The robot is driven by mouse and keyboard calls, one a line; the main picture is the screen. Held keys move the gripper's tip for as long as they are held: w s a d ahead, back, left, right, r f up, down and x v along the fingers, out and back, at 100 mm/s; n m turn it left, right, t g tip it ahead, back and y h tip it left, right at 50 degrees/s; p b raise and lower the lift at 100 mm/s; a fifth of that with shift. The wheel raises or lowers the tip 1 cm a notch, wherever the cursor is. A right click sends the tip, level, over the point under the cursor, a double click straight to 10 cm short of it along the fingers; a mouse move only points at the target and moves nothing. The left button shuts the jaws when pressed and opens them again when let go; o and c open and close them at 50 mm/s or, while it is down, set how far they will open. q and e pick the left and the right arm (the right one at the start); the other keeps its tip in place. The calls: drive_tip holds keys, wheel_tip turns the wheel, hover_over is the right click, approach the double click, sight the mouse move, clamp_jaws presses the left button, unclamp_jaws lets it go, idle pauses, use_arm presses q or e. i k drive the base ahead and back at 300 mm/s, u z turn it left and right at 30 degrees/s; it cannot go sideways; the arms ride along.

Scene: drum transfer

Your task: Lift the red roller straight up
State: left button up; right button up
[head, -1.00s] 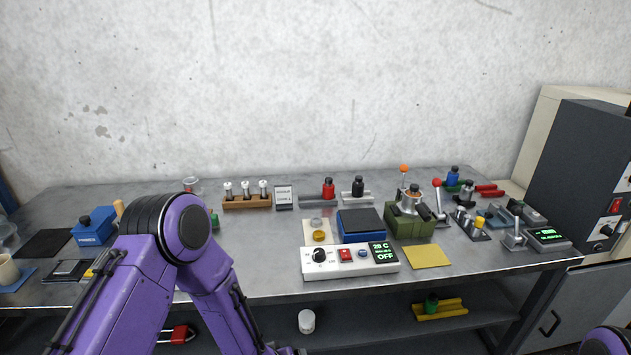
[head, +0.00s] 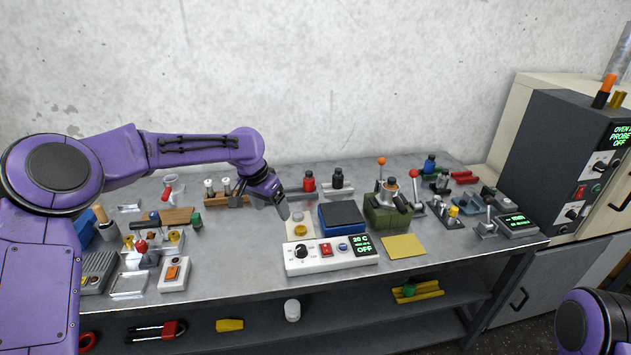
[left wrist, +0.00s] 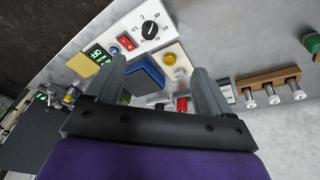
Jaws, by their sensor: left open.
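The red roller (head: 309,183) stands upright with a dark cap on a low grey holder (head: 300,195) at the back middle of the bench. My left gripper (head: 283,211) is open and empty, in front and to the left of the roller, above the bench. In the left wrist view, a red piece that looks like the roller (left wrist: 182,104) shows between the open fingers, close beside the right finger and partly hidden. My right arm shows only at the lower right corner of the head view; its gripper is out of view.
A similar black roller (head: 338,179) stands just right of the red one. A wooden rack (head: 228,201) with white-topped pieces is to the left. A blue box (head: 341,216), a white control panel (head: 301,265) and a green fixture (head: 388,215) stand in front and right.

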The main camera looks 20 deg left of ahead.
sight(309, 180)
drive_tip(key=u, duration=0.05)
drive_tip(key=i, duration=1.4)
